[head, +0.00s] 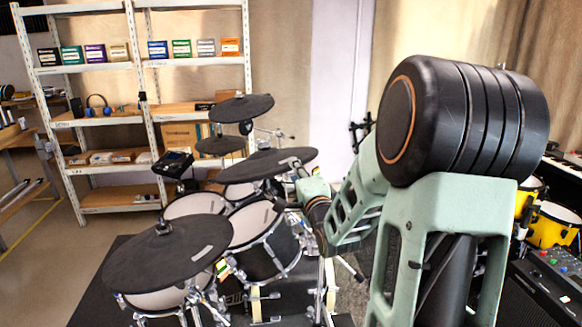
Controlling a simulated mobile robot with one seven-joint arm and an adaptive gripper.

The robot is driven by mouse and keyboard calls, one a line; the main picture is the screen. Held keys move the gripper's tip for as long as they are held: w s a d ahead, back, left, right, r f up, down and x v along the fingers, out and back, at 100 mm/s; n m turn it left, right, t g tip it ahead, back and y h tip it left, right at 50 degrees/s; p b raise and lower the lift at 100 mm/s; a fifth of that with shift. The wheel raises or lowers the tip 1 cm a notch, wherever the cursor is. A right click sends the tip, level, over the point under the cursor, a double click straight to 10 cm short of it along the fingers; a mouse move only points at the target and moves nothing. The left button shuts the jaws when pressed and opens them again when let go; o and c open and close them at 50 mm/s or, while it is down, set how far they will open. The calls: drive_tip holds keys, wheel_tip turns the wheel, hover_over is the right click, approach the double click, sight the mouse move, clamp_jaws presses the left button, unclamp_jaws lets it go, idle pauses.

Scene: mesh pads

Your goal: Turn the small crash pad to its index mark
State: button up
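Several dark round cymbal pads stand over an electronic drum kit. The smallest-looking pad (219,145) is at the back, just below and left of a higher pad (241,107). A wider pad (262,166) sits in the middle, and the largest-looking pad (165,262) is at the front left with a pale mark near its right edge. I cannot tell which is the small crash pad, and no index mark is clear. My gripper (291,163) is at the right edge of the middle pad. Its fingers are too small to read, and contact is unclear.
Drums (255,222) and chrome stands crowd below the pads on a black mat (92,302). A white shelf (195,62) with small boxes stands behind. Yellow drums (553,226) and a mixer (545,278) are at the right. Open floor lies at the left.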

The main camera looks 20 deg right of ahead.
drive_tip(key=shift+w+d, duration=0.25)
drive_tip(key=shift+w, duration=1.05)
drive_tip(key=shift+w+d, duration=0.2)
drive_tip(key=shift+w, duration=1.05)
drive_tip(key=shift+c, duration=0.4)
clamp_jaws()
